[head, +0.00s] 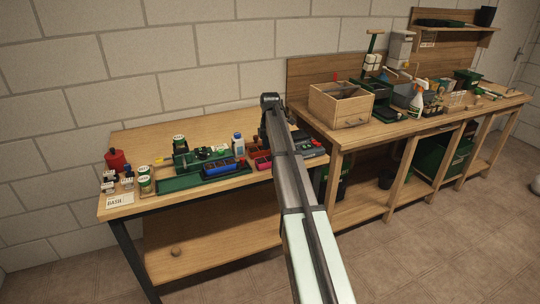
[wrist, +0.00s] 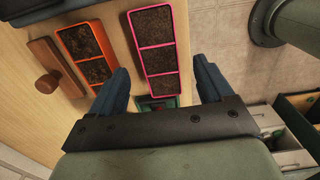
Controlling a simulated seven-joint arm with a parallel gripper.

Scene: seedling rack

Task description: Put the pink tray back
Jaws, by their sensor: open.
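In the wrist view the pink tray (wrist: 157,47) is a pink-rimmed strip with three dark, soil-filled compartments. It lies on a wooden surface, near its edge. My gripper (wrist: 163,72) is open, its two dark blue fingers apart on either side of the tray's near end. I see nothing held between them. In the head view a small pinkish-red tray (head: 263,163) lies beside my arm on the low bench; my arm hides part of that area, and the fingers cannot be made out there.
An orange tray (wrist: 86,54) with soil and a wooden block with a knob handle (wrist: 52,75) lie left of the pink tray. In the head view a blue tray (head: 222,169), pots and bottles crowd the low bench (head: 215,204). A wooden box (head: 340,104) stands on the right bench.

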